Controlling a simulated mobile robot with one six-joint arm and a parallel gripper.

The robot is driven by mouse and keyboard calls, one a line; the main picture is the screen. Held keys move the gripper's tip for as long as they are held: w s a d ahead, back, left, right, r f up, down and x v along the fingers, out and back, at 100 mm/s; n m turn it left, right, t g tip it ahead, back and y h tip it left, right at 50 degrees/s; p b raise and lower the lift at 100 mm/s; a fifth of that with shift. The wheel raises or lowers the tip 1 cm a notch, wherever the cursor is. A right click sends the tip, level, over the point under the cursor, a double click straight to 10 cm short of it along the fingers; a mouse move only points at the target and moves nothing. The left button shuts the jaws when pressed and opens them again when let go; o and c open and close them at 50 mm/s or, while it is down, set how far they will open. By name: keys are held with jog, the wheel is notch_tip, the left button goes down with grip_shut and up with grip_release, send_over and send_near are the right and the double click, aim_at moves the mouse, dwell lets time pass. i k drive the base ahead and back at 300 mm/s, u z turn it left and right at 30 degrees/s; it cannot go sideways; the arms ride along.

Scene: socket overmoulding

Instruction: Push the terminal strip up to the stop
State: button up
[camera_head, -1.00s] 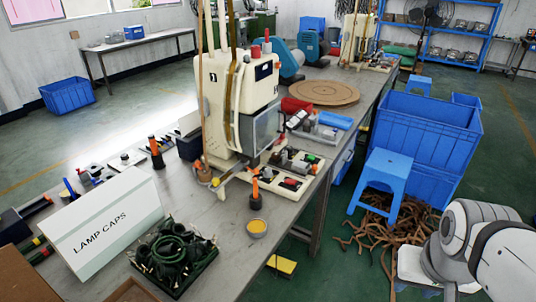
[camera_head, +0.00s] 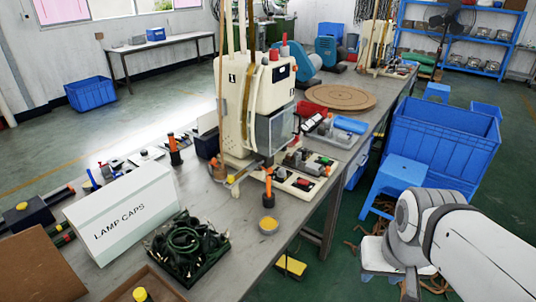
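A cream upright machine (camera_head: 262,100) stands on the long grey workbench. A brass-coloured strip (camera_head: 253,75) runs down its front, and a pale, narrow piece (camera_head: 240,180) juts out low at its front left. I cannot tell whether either is the terminal strip, and no stop can be made out at this size. My white arm (camera_head: 465,235) shows at the lower right, off the bench's right side. No gripper fingers can be made out there.
On the bench (camera_head: 225,272) are a LAMP CAPS box (camera_head: 122,213), a black tray (camera_head: 190,275) of dark cables, an orange-black tool (camera_head: 268,188) and a small yellow-topped cup (camera_head: 268,226). A blue stool (camera_head: 398,172) and blue crates (camera_head: 440,130) stand right of the bench.

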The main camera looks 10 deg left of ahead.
aim_at(231, 179)
jog(key=z, duration=0.05)
jog(key=i, duration=1)
jog(key=u, duration=0.05)
